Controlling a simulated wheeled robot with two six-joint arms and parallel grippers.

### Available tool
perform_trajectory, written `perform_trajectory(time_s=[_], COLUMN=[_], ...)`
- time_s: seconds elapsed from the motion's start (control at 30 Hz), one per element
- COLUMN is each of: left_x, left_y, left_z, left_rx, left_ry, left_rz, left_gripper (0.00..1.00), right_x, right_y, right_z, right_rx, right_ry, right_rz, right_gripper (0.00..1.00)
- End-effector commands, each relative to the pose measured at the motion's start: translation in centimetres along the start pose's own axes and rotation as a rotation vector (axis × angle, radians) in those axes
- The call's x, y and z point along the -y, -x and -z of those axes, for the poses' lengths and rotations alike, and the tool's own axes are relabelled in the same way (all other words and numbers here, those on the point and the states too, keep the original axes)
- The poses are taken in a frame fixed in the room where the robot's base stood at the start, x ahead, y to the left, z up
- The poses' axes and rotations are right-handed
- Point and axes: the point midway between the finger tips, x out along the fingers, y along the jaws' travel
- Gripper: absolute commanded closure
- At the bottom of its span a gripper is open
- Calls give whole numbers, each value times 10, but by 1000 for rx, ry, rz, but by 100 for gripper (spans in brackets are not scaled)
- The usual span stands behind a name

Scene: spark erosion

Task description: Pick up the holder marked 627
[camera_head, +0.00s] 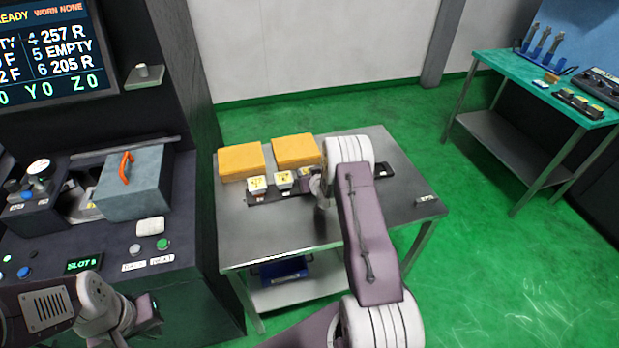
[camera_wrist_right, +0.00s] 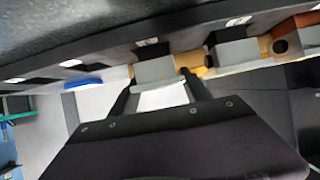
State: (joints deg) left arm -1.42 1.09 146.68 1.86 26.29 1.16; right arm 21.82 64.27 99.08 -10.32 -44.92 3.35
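A dark rack (camera_head: 265,197) on the steel table carries several small pale holders with yellow-marked tops, among them a left one (camera_head: 257,184) and a middle one (camera_head: 284,179). I cannot read 627 on any. My right gripper (camera_wrist_right: 160,92) is over the rack, mostly hidden behind my arm in the head view. In the right wrist view its two dark fingers stand apart on either side of a grey-white holder (camera_wrist_right: 158,72); slight gaps seem to show beside it. My left gripper (camera_head: 148,312) is low at the left by the machine panel, its fingers unclear.
Two orange-yellow blocks (camera_head: 241,161) (camera_head: 296,151) lie behind the rack on the steel table (camera_head: 275,232). A blue bin (camera_head: 284,268) is on the lower shelf. A machine with buttons stands at left. A teal bench (camera_head: 500,62) stands at far right.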

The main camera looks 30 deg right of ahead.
Motion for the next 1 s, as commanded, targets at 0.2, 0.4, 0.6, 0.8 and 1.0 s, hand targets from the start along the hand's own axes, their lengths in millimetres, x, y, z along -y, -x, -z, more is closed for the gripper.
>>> perform_trajectory(time_s=[0.2,0.4,0.6,0.8,1.0], left_x=[0,0,0,0,0], left_y=[0,0,-2,-5,-8], left_z=[0,0,0,0,-1], left_rx=[0,0,0,0,0], left_ry=[0,0,0,0,0], left_rz=[0,0,0,0,0], left_gripper=[100,100,100,100,100], right_x=[0,0,0,-10,-31], right_y=[0,1,10,43,95], right_z=[1,2,20,38,43], right_rx=[-3,-2,-6,-1,-3], right_ry=[0,0,0,-1,-1], right_rz=[0,0,0,-3,-3], right_gripper=[100,100,100,100,100])
